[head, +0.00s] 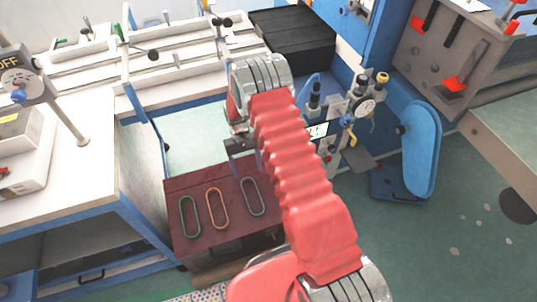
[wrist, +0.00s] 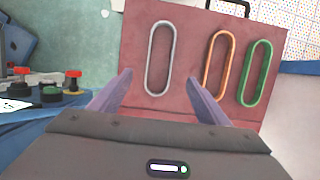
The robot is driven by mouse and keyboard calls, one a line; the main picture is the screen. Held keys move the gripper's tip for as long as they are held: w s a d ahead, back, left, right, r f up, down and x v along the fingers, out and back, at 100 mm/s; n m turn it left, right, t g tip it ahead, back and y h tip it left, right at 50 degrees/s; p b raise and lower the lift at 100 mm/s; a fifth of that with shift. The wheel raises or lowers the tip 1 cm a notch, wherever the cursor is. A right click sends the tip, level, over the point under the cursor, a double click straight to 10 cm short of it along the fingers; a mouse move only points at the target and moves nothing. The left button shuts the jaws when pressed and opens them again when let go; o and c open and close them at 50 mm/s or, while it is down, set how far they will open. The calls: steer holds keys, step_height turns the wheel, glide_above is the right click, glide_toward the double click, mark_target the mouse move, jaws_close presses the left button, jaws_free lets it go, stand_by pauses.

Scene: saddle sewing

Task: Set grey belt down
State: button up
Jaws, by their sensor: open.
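The grey belt (head: 252,196) is a long oval loop lying flat on a dark red box top (head: 185,246). It is the rightmost of the three belts in the head view. In the wrist view the grey belt (wrist: 150,58) lies at the left, ahead of my gripper (wrist: 157,82). My gripper's two fingers are spread apart with nothing between them, and the belt looks apart from both. In the head view my gripper (head: 240,147) is above the box's far edge, partly hidden by my red arm.
An orange belt (head: 217,208) and a green belt (head: 189,217) lie beside the grey one. Blue-framed white benches (head: 60,190) stand at the left. A blue machine (head: 418,150) stands at the right. In the wrist view, red-topped knobs (wrist: 73,82) sit at the left.

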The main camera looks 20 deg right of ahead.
steer(key=s+r+t, duration=0.2)
steer(key=r, duration=1.4)
steer(key=s+r+t, duration=0.2)
steer(key=r, duration=1.4)
steer(key=s+r+t, duration=0.1)
steer(key=s+r, duration=0.4)
steer(key=s, duration=0.3)
steer(key=s+d+r+t, duration=0.1)
steer(key=s+r, duration=0.3)
steer(key=s, duration=0.4)
steer(key=s+r+t, duration=0.2)
steer(key=s+r, duration=0.3)
steer(key=s, duration=0.3)
steer(key=shift+s+d+r+t, duration=0.15)
steer(key=shift+r+t, duration=0.2)
steer(key=shift+t, duration=0.05)
